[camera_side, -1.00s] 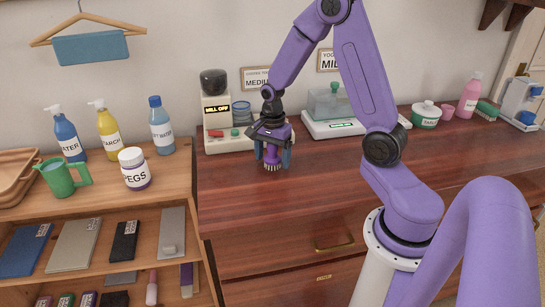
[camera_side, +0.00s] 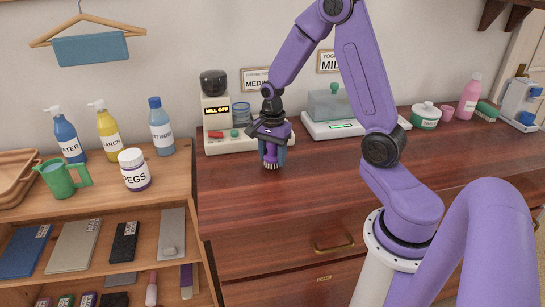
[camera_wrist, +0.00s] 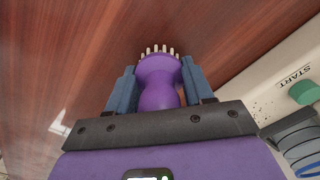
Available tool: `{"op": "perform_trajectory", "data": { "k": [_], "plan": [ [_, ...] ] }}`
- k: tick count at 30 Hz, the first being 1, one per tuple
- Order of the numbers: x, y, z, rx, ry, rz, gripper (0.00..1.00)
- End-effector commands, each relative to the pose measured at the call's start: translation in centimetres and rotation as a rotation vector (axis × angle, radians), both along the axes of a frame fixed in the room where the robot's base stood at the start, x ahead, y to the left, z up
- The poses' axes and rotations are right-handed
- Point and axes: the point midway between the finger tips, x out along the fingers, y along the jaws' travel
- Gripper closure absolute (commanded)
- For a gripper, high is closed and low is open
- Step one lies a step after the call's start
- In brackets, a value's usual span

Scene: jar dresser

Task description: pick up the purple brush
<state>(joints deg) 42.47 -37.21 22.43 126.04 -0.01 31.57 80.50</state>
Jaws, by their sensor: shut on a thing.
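The purple brush (camera_wrist: 158,72) shows in the wrist view between the two blue fingers, with its pale bristles pointing away from the palm. My gripper (camera_wrist: 158,82) is shut on its body. In the side view my gripper (camera_side: 272,157) points down over the dresser top, in front of the mill. The brush (camera_side: 270,163) is mostly hidden there by the fingers; its bristles show at the bottom, at or just above the wood. I cannot tell whether they touch it.
The mill (camera_side: 216,112) with its green START button (camera_wrist: 305,92) stands close behind my gripper. A scale (camera_side: 335,125) is to the right. A lower shelf (camera_side: 180,205) with bottles and a pegs jar (camera_side: 134,170) is left. The dresser top (camera_side: 330,180) in front is clear.

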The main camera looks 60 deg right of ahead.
Motion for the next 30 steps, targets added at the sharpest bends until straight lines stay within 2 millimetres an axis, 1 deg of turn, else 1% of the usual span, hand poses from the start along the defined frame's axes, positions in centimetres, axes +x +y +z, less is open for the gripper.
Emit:
{"op": "perform_trajectory", "data": {
  "k": [5, 17, 18, 24, 30],
  "plan": [
    [-0.1, 0.1, 2.6, 0.000, -0.008, -0.001, 0.79],
    [-5.0, 1.5, 8.5, 0.000, -0.008, 0.001, 0.79],
    [-5.8, 1.7, 8.7, -0.001, -0.006, 0.001, 0.79],
    [-8.9, 2.7, 10.1, -0.001, -0.006, 0.000, 0.79],
    [-11.3, 3.4, 11.1, -0.001, -0.006, 0.001, 0.79]
  ]
}}
